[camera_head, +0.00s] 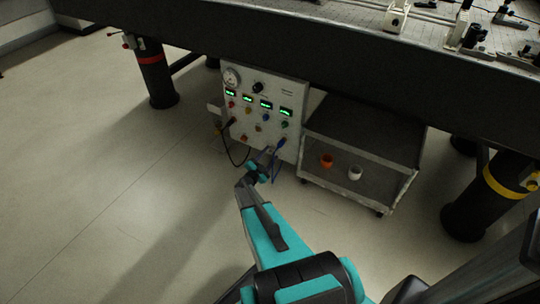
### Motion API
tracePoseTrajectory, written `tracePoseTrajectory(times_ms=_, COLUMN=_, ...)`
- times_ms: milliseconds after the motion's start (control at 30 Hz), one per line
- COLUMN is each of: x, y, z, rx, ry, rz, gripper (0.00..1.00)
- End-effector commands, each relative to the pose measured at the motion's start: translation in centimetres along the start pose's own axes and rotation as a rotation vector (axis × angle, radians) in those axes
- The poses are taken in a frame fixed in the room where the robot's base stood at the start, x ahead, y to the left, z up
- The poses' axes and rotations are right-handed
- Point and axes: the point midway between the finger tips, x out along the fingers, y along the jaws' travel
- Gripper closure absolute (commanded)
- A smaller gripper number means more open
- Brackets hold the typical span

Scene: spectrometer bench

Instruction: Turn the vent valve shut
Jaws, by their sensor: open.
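A light grey control panel (272,92) stands under the bench, with a round gauge (231,77), green displays, and several coloured knobs. I cannot tell which of its fittings is the vent valve. A small blue part (282,141) shows at the panel's lower right. My gripper (270,154) is in front of the panel's lower edge, close to this blue part. I cannot tell whether they touch. The gripper is open; its fingers are small and dark, and nothing is seen held in it. My arm hides the floor just below.
A low grey cart (360,135) stands right of the panel, with an orange cup (326,160) and a white cup (354,173) on its lower shelf. Black bench legs stand left (156,80) and right (480,205). A dark cable (233,155) hangs from the panel. Floor at left is clear.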

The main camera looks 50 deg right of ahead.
Motion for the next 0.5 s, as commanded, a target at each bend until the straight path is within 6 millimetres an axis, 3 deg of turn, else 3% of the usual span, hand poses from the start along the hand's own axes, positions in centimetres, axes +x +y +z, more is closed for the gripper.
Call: tracePoseTrajectory(times_ms=500, x=-7.5, y=-0.1, z=-0.2, rx=0.000, ry=-0.001, rz=-0.002, gripper=0.55)
